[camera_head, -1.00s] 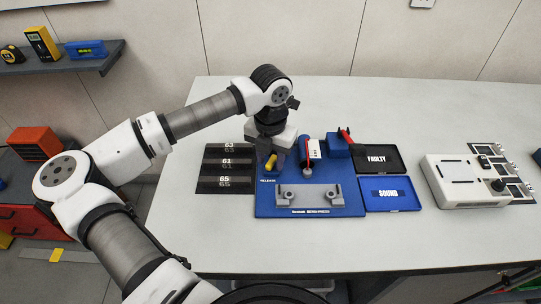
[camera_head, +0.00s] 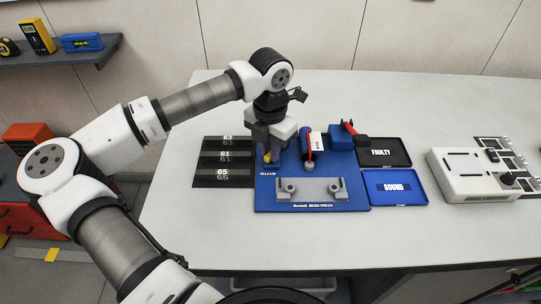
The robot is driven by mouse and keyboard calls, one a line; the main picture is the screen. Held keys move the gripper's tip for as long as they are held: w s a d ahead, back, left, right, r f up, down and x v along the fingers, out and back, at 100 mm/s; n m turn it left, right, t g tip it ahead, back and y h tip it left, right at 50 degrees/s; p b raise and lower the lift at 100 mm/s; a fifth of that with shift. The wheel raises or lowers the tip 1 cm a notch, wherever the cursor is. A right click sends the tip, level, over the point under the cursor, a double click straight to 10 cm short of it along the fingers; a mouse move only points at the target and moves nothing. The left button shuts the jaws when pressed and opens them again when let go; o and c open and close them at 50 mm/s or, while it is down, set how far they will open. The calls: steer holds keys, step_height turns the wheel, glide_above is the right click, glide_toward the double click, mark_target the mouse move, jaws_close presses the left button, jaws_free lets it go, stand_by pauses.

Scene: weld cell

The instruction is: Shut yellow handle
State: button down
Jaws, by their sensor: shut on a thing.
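The yellow handle (camera_head: 267,157) sits at the back left of the blue fixture board (camera_head: 262,200), near the printed word RELEASE. My gripper (camera_head: 267,155) points down over it, with its fingers around the handle. Only a small part of the yellow shows between and below the fingers; the rest is hidden. The gripper is shut on the handle.
A grey bracket (camera_head: 312,189) is at the board's front. A dark numbered tray (camera_head: 222,178) lies left. FAULTY (camera_head: 384,152) and SOUND (camera_head: 394,187) trays lie right.

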mark_target(269, 153)
steer(key=m+b, duration=0.4)
steer(key=shift+w+f+b, duration=0.1)
steer(key=shift+f+b, duration=0.15)
steer(key=shift+b, duration=0.15)
steer(key=m+b, duration=0.1)
steer(key=m, duration=0.1)
steer(key=m+b, duration=0.1)
steer(key=m, duration=0.1)
steer(key=m+b, duration=0.1)
steer(key=m, duration=0.1)
steer(key=shift+w+a+r, duration=0.1)
steer(key=shift+r, duration=0.15)
steer(key=shift+m, duration=0.3)
steer(key=c, duration=1.4)
jaws_free()
steer(key=shift+r, duration=0.15)
step_height(269, 153, up, 14)
steer(key=shift+f+b, duration=0.2)
steer(key=shift+b, duration=0.25)
